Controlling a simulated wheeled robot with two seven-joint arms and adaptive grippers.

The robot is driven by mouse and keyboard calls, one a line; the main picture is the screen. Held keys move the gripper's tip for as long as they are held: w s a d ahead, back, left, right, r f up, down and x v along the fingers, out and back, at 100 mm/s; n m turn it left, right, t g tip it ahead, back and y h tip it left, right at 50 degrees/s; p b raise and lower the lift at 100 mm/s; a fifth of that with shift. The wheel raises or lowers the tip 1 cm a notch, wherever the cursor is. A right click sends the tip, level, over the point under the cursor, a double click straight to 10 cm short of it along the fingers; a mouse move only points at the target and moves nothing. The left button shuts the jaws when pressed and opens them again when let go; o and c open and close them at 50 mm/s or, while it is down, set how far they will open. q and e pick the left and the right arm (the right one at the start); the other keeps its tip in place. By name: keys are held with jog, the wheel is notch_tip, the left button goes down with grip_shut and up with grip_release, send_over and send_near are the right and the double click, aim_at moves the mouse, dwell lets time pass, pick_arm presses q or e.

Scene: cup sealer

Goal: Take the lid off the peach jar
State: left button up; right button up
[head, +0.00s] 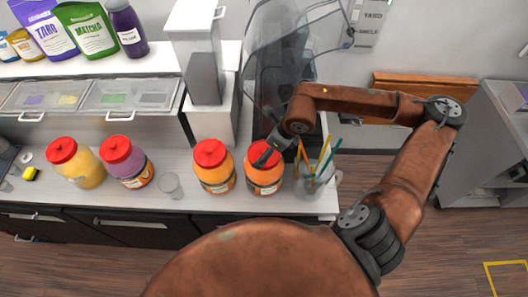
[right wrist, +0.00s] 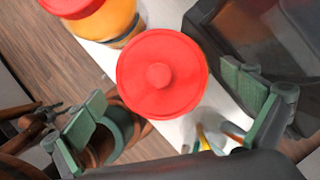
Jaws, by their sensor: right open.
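Several jars with red lids stand in a row on the counter. The rightmost one (head: 265,182) holds orange contents. A similar orange jar (head: 214,176) stands just left of it. Their labels are too small to read, so I cannot tell which is the peach one. My right gripper (head: 264,157) is over the rightmost jar and hides part of its lid. In the right wrist view its open fingers (right wrist: 168,106) lie on either side of the round red lid (right wrist: 160,72) with its centre knob. The lid sits on the jar. My left gripper is not in view.
A glass with coloured straws (head: 314,178) stands close right of the rightmost jar. An empty clear cup (head: 171,185), a purple jar (head: 127,162) and a yellow jar (head: 76,163) stand to the left. A clear-shielded dark machine (head: 287,75) rises behind.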

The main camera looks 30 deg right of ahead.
jog(key=shift+x, duration=1.3)
jog(key=shift+c, duration=0.4)
jog(key=c, duration=1)
